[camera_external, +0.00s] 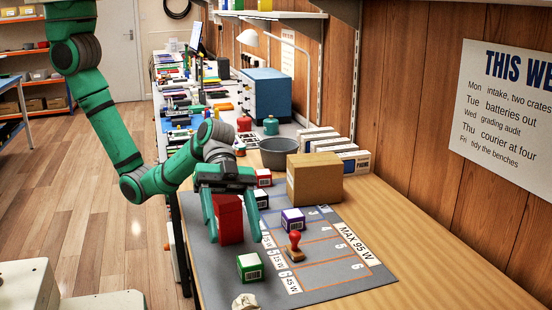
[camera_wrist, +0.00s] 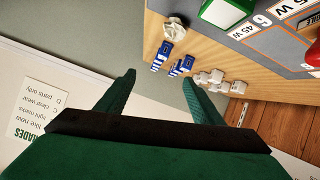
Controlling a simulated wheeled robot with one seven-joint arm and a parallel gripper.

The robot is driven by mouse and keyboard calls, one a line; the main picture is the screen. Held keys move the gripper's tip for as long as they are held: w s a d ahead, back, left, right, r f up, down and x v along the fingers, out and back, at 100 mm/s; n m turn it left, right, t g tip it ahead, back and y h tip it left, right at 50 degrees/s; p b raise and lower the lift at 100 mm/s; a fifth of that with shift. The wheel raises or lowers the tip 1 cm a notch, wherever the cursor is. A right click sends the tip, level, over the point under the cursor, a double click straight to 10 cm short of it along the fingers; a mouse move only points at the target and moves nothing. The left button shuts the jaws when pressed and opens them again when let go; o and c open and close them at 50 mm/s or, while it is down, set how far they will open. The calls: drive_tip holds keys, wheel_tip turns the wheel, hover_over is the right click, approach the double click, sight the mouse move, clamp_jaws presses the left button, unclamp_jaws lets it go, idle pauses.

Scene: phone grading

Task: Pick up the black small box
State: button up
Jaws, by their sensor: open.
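A small black box (camera_external: 261,199) with a white label stands on the grey mat, just right of my gripper's right finger in the external view. I cannot make it out in the wrist view. My gripper (camera_external: 234,238) points down over the left part of the mat with its fingers apart. A tall red box (camera_external: 230,220) shows between the fingers in the external view. In the wrist view the gripper (camera_wrist: 158,78) is open with nothing between its fingertips.
On the grey mat (camera_external: 213,278) are a green box (camera_external: 250,267), a purple box (camera_external: 293,221), a red-handled stamp (camera_external: 294,243) and a dark red box (camera_external: 264,178). A cardboard box (camera_external: 315,178) stands behind, near a grey bowl (camera_external: 278,152). The bench's right front is clear.

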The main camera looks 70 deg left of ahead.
drive_tip(key=w+a+r+m, duration=0.2)
drive_tip(key=w+a+r, duration=0.2)
drive_tip(key=w, duration=0.2)
drive_tip(key=t+h, duration=0.1)
drive_tip(key=t, duration=0.1)
approach(261, 201)
drive_tip(key=shift+n, duration=0.4)
drive_tip(key=x, duration=0.4)
drive_tip(key=shift+d, duration=0.25)
drive_tip(key=shift+x, duration=3.65)
drive_tip(key=shift+f, duration=0.1)
drive_tip(key=c, duration=1.2)
